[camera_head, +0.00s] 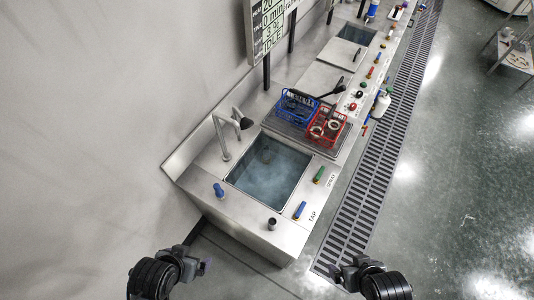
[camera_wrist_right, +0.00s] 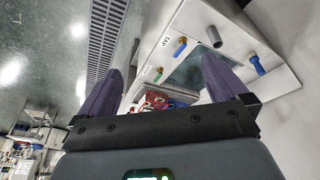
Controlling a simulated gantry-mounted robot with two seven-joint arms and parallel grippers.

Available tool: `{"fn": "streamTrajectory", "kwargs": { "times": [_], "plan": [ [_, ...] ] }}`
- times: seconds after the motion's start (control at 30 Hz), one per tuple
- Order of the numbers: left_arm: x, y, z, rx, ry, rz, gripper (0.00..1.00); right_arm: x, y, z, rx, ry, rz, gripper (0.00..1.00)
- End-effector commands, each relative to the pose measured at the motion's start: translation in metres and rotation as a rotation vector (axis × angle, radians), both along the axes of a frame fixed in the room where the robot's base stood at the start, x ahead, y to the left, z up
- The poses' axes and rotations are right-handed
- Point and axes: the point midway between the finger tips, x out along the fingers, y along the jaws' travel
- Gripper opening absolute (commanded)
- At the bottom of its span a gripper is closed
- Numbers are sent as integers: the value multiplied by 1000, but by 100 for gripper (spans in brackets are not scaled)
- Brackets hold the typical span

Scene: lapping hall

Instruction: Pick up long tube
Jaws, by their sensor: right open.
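I cannot tell for sure which thing is the long tube. Dark tube-like and ring-shaped parts lie in a blue wire basket (camera_head: 296,105) and a red wire basket (camera_head: 327,126), on the counter behind the sink; their lengths are unclear. A grey upright tube (camera_head: 271,223) stands on the counter's near corner; it also shows in the right wrist view (camera_wrist_right: 212,36). My right gripper (camera_head: 340,270) is open and empty in front of the counter, its fingers apart in the wrist view (camera_wrist_right: 160,85). My left gripper (camera_head: 196,265) is at lower left, too small to tell its jaws.
A water-filled sink (camera_head: 268,170) with a tap (camera_head: 226,135) sits in the steel counter. Blue and green valve handles line its front edge. A sign (camera_head: 268,30) on a post rises behind.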

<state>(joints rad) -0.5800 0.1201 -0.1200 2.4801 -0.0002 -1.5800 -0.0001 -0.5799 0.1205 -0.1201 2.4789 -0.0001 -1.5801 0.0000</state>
Motion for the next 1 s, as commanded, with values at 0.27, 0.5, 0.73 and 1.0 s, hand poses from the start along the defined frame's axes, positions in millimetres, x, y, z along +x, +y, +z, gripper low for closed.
{"fn": "streamTrajectory", "kwargs": {
  "times": [0.27,0.5,0.73,1.0],
  "plan": [
    [0,0,0,0,0,0,100,0,-1,0,-5,0,4,100],
    [0,0,0,0,0,0,100,0,-1,0,-4,-1,3,89],
    [0,0,0,0,0,0,100,0,0,0,1,-1,-1,69],
    [0,0,-4,0,0,0,100,5,5,-7,4,-10,22,69]
  ]
}}
